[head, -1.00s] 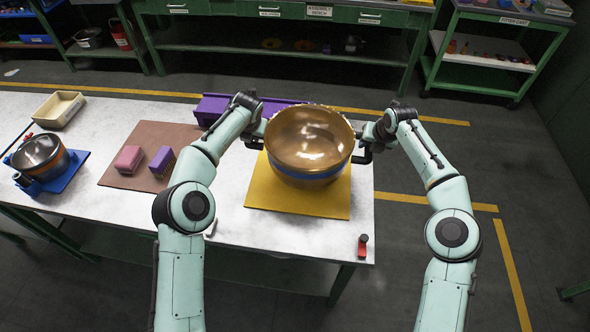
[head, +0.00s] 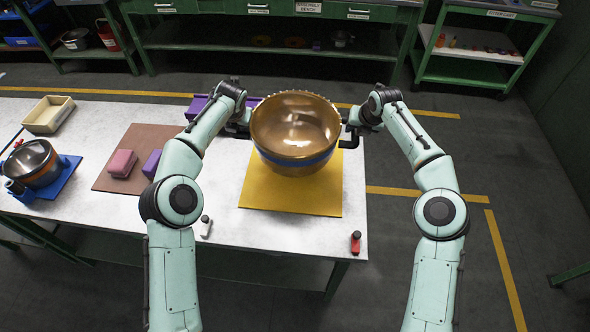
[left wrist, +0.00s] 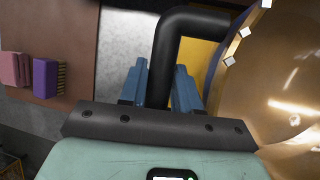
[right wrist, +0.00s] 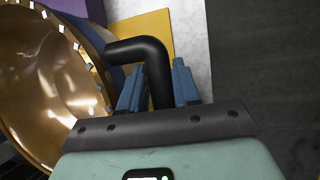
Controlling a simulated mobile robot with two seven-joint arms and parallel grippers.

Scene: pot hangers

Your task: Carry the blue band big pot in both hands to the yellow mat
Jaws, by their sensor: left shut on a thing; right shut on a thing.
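The blue band big pot (head: 296,125) is a copper-coloured pot with a blue band and black side handles. In the head view it is over the back part of the yellow mat (head: 290,198); whether it touches the mat is hard to tell. My left gripper (head: 243,130) is shut on its left handle, which also shows between the fingers in the left wrist view (left wrist: 161,88). My right gripper (head: 354,131) is shut on its right handle, seen between the fingers in the right wrist view (right wrist: 158,85). The pot looks roughly level. Its underside is hidden.
A purple object (head: 198,104) lies behind the pot. A brown mat (head: 118,180) with a pink block (head: 122,163) and a purple brush (head: 151,164) is to the left. A smaller pot (head: 33,162) stands on a blue mat. A red-and-black item (head: 355,242) lies near the front right corner.

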